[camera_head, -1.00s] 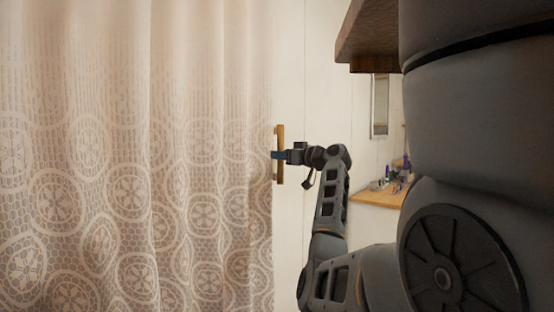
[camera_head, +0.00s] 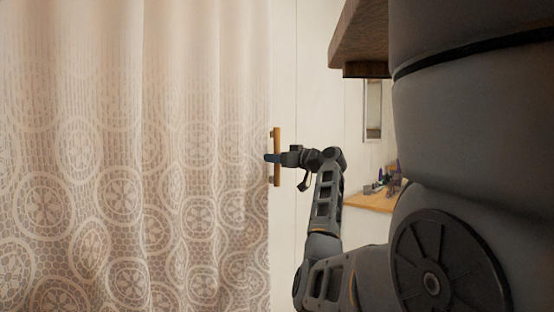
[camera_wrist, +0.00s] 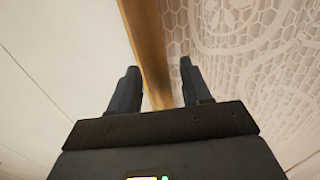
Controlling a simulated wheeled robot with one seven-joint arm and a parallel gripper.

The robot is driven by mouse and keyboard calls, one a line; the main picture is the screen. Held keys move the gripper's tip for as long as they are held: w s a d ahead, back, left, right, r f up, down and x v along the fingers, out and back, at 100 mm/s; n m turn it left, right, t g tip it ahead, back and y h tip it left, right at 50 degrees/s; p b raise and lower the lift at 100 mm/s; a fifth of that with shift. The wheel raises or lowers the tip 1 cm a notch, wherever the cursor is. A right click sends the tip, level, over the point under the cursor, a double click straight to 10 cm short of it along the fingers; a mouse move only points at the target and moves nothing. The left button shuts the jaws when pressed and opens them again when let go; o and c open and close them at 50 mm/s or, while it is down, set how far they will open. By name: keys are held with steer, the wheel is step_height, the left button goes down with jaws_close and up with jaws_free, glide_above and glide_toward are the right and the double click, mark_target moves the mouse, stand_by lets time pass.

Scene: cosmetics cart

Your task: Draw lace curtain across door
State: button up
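The pale lace curtain (camera_head: 140,170) hangs in folds over the left half of the head view, with a round lace pattern toward the bottom. At its right edge stands a short upright wooden bar (camera_head: 277,172). My gripper (camera_head: 270,158) is at this bar's middle, its fingertips crossing it. In the wrist view my gripper (camera_wrist: 160,85) has its two dark fingers spread, one on each side of the wooden bar (camera_wrist: 145,45). Narrow gaps show beside the bar; I cannot see contact. The lace (camera_wrist: 235,60) lies to the right of the bar there.
A white panelled wall (camera_head: 309,90) is behind my arm. A wooden shelf (camera_head: 362,35) juts out at the upper right. A wooden counter (camera_head: 368,202) with small bottles (camera_head: 394,177) stands beyond my arm. A narrow mirror-like panel (camera_head: 373,110) hangs above it.

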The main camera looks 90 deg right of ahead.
steer(key=shift+s, duration=0.1)
steer(key=v, duration=0.7)
steer(key=shift+s+a, duration=0.25)
stand_by(0.5)
